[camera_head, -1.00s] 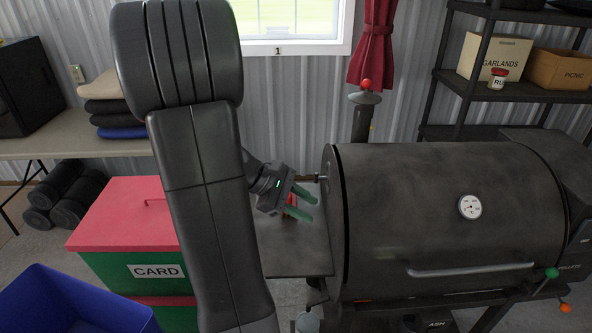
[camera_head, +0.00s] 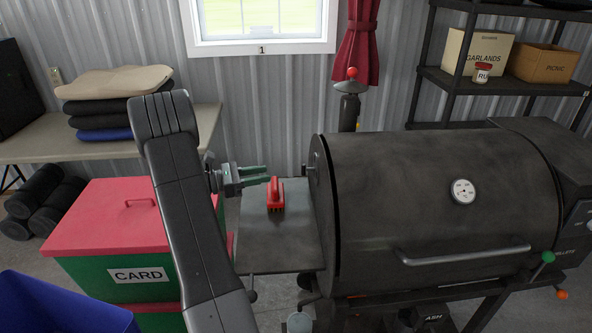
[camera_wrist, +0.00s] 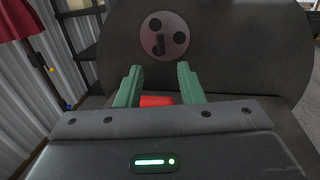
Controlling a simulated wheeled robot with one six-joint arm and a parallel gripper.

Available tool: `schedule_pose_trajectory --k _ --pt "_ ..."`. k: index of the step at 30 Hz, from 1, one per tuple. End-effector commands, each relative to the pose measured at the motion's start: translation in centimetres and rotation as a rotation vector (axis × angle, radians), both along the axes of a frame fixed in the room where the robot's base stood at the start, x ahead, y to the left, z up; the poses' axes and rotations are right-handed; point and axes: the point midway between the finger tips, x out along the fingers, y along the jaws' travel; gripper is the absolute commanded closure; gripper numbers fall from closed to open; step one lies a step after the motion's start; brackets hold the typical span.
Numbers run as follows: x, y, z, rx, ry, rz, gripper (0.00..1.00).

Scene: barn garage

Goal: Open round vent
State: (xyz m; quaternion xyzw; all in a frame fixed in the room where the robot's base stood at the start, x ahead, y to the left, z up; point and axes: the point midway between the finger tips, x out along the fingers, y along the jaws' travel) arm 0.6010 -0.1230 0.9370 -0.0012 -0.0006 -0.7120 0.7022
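The round vent (camera_wrist: 176,50) is a light grey disc on the flat left end of the black grill, with dark round spots and a dark knob (camera_wrist: 160,45) standing out from it. In the head view the end face is seen nearly edge-on, and only the knob (camera_head: 311,170) shows at its rim. My gripper (camera_head: 267,173) is level, left of the grill, pointing at that end. Its two green fingers (camera_wrist: 159,85) are apart with nothing between them, and the vent is ahead, apart from the tips. I cannot tell whether the dark spots are open holes.
A red brush (camera_head: 275,195) stands on the grill's side shelf (camera_head: 285,250), just below my fingers. A red-lidded green card box (camera_head: 110,225) is left of my arm. The chimney (camera_head: 350,105) rises behind the grill. Air above the shelf is otherwise free.

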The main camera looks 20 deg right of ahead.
Motion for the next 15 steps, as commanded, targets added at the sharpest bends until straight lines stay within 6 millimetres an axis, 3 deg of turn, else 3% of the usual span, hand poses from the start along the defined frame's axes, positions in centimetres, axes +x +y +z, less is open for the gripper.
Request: schedule_pose_trajectory --k 9,15 --pt "-0.2 -7.0 0.1 0.002 0.000 -0.005 0.66" --pt "-0.2 -10.0 0.1 0.002 0.000 -0.003 0.66"
